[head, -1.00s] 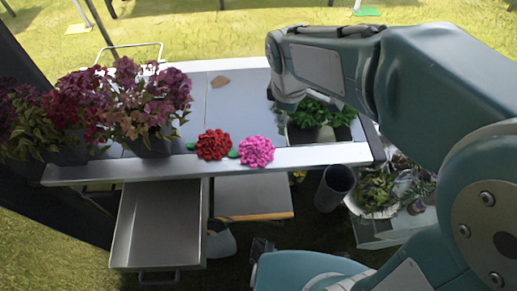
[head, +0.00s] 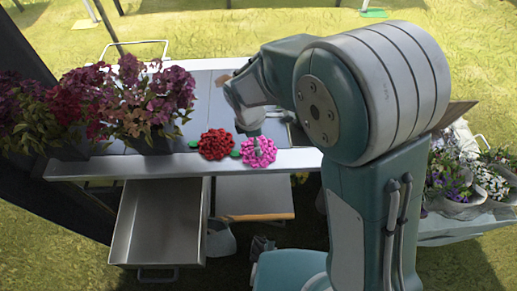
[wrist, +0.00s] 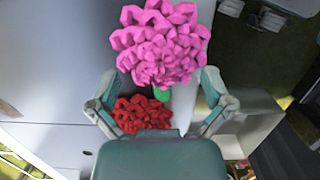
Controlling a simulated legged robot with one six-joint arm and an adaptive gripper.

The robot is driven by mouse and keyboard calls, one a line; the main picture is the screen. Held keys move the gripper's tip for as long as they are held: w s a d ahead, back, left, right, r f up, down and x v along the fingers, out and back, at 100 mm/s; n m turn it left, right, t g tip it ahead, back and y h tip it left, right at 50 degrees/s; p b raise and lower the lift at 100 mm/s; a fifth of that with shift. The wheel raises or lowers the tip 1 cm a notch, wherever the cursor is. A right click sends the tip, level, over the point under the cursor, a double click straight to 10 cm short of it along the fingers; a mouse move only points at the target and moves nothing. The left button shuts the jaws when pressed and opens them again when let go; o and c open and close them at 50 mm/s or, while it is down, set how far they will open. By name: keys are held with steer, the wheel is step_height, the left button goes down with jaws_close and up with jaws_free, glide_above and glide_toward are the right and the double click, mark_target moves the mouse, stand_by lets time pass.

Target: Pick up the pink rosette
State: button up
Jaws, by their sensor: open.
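The pink rosette (head: 259,152) lies on the front edge of the metal table, just right of the red rosette (head: 215,144). In the wrist view the pink rosette (wrist: 160,45) fills the top middle, just beyond and between my fingertips. My gripper (wrist: 158,82) is open, with one finger on each side and nothing held. The red rosette (wrist: 143,112) shows between the fingers, nearer the palm, partly hidden by it. In the head view my fingers are small and mostly hidden by my arm; one grey-green tip appears at the pink rosette. I cannot tell whether they touch.
Potted purple flowers (head: 145,100) stand on the left of the table (head: 185,163). An open metal drawer (head: 160,225) hangs below the front edge. More potted flowers (head: 470,180) stand at the right.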

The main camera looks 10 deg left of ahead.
step_height(320, 180, down, 4)
steer(key=shift+r, duration=0.25)
steer(key=shift+d, duration=0.15)
steer(key=shift+c, duration=0.6)
steer(key=c, duration=0.6)
steer(key=shift+o, duration=0.2)
steer(key=shift+r, duration=0.1)
steer(key=shift+r, duration=0.6)
steer(key=s+a+r, duration=0.3)
steer(key=s+r, duration=0.1)
steer(key=r, duration=0.4)
steer(key=shift+a+r, duration=0.15)
steer(key=shift+a, duration=0.15)
steer(key=s+a+r, duration=0.3)
steer(key=s+a, duration=0.2)
steer(key=s, duration=0.2)
steer(key=shift+a+r, duration=0.15)
steer(key=shift+r, duration=0.1)
